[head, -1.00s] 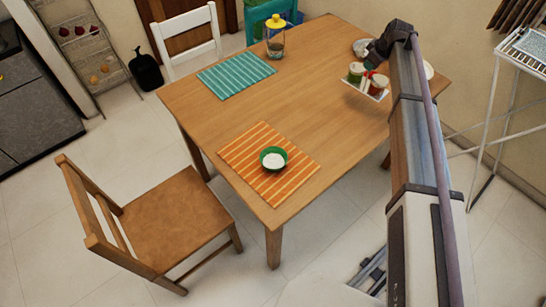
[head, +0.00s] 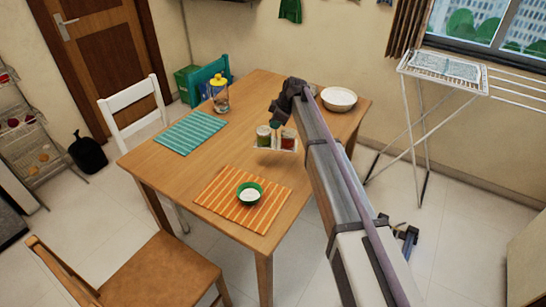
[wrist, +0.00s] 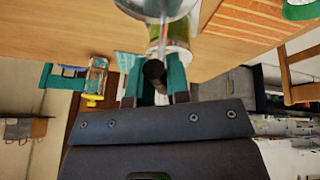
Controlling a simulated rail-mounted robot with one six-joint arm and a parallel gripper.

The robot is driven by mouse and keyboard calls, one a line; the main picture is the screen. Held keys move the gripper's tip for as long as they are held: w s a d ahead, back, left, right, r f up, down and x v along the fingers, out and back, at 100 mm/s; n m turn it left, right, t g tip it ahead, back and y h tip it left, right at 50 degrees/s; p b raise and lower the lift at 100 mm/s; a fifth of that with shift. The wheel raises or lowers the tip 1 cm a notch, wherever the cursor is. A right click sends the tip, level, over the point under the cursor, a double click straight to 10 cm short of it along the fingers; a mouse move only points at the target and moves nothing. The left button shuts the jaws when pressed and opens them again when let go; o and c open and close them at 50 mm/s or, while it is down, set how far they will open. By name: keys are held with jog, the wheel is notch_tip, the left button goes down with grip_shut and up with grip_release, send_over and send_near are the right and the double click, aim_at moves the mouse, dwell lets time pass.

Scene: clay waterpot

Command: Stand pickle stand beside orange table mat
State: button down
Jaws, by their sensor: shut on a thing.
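The pickle stand (head: 288,147) is a small white tray carrying a green jar and a red jar. In the head view it is over the table between the teal mat and the white bowl, behind and right of the orange table mat (head: 222,187), apart from it. My gripper (head: 276,122) is above the stand. In the wrist view my gripper (wrist: 155,85) has its teal fingers closed around a dark handle, with a jar (wrist: 172,32) beyond. I cannot tell how high the stand is above the table.
A green bowl (head: 249,193) sits on the orange mat. A teal striped mat (head: 190,132), a yellow-lidded jar (head: 219,97) and a white bowl (head: 339,99) are on the wooden table (head: 185,177). Bare tabletop lies between the orange mat and the stand.

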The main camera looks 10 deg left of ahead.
aim_at(275, 143)
notch_tip(275, 143, down, 9)
jog(key=b, duration=0.7)
jog(key=shift+a+b, duration=0.1)
jog(key=shift+b, duration=0.2)
jog(key=shift+s+r, duration=0.1)
jog(key=shift+r, duration=0.2)
jog(key=shift+f, duration=0.25)
jog(key=c, duration=1.1)
grip_release()
jog(key=shift+r, duration=0.1)
